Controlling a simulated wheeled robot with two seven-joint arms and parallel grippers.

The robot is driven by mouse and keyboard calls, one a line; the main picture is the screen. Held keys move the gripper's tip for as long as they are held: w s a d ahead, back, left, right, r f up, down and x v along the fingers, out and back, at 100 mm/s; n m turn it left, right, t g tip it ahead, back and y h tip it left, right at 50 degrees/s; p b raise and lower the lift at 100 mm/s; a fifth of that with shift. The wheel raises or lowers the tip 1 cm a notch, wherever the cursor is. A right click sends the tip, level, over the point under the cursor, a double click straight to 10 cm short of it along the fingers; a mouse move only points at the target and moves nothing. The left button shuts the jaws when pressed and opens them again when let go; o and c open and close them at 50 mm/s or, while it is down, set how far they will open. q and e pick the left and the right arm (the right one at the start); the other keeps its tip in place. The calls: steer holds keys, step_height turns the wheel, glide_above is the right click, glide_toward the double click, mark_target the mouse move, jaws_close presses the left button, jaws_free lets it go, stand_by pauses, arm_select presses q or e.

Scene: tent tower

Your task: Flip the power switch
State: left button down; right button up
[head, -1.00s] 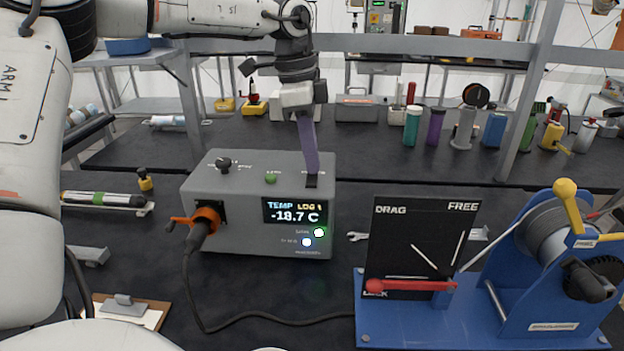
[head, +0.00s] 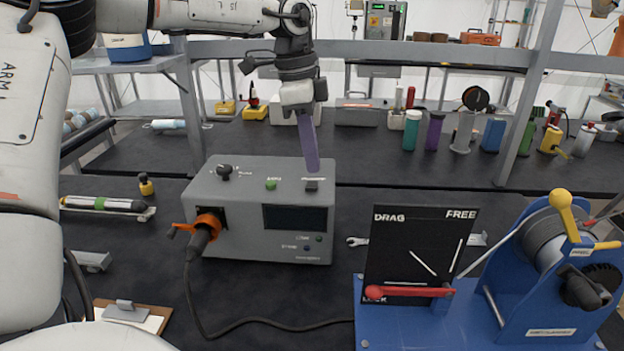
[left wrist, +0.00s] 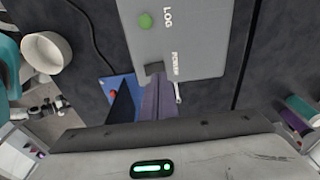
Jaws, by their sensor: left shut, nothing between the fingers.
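The grey control box (head: 240,228) stands on the black table left of centre in the head view. Its display (head: 298,218) is dark and its two small front lamps are unlit. The black power switch (head: 312,185) is on the box top at the right; the left wrist view shows it (left wrist: 154,69) beside the word POWER. The green LOG button (head: 270,184) is left of it. My left gripper (head: 312,168) is shut and empty, its purple fingers pointing down just above the switch. A small gap seems to show between them. My right gripper is not in view.
An orange connector (head: 207,222) with a black cable plugs into the box's left front. A blue winch stand (head: 480,315) with a DRAG/FREE panel (head: 415,245) stands at the right. Several bottles and tools line the back table. A clipboard (head: 130,314) lies front left.

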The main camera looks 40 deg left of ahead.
mark_target(311, 184)
arm_select(q)
step_height(311, 184, up, 2)
steer(key=shift+r+p, duration=0.25)
steer(key=shift+p, duration=0.35)
steer(key=shift+r, duration=1)
steer(key=shift+f, duration=0.1)
